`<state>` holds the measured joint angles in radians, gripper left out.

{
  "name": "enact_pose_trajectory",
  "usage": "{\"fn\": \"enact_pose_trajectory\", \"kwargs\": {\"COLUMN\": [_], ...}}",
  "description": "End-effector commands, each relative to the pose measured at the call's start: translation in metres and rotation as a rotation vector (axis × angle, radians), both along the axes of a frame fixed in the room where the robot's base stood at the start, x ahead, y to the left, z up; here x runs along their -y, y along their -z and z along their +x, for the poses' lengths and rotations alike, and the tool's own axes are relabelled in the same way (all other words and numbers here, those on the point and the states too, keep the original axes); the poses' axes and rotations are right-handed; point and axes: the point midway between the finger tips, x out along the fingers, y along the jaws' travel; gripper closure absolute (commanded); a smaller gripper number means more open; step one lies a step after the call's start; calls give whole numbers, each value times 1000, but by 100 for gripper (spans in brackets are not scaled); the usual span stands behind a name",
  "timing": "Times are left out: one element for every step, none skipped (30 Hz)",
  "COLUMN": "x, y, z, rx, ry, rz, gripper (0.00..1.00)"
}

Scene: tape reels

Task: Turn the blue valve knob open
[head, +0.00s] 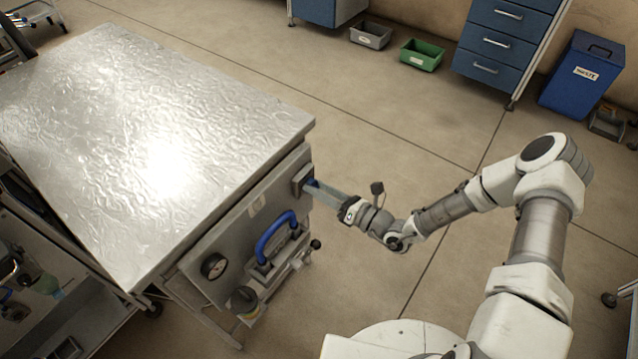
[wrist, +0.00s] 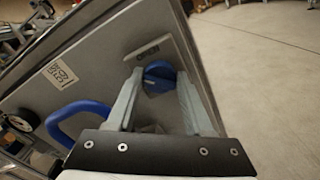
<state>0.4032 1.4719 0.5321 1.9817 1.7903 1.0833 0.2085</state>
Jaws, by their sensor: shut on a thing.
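The blue valve knob (wrist: 158,76) sits on a grey plate on the side panel of the metal table. In the wrist view it is between the two fingers of my gripper (wrist: 157,84), which is shut on it. In the head view the knob (head: 312,182) shows only as a small bit of blue at the panel's right end, partly hidden by my gripper (head: 318,190). The arm reaches it from the right.
A blue curved handle (head: 276,232) sticks out of the panel left of the knob. A round gauge (head: 214,265) is further left. The metal table top (head: 230,120) is bare. Open floor lies right of the table. A blue bin (head: 582,80) stands far back.

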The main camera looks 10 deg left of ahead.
Motion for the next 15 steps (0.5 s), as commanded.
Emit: {"fn": "enact_pose_trajectory", "kwargs": {"x": [1,1,1,1,1,1,1,1,1,1,1,1,1,1,1], "y": [-2,-2,-2,-1,-1,-1,-1,-1,-1,0,0,0,0,0,1], "z": [0,0,0,0,0,0,0,0,1,0,0,1,1,1,1], "rx": [-41,-67,-103,-130,-157,-191,-216,-242,-277,-304,-331,-364,-389,-413,-445], "ry": [1,1,2,2,2,2,1,1,1,1,1,1,1,1,1], "rz": [17,28,42,53,64,78,89,100,114,126,137,151,160,170,183], "gripper": [100,100,100,100,100,100,100,100,100,100,100,100,100,100,100]}}
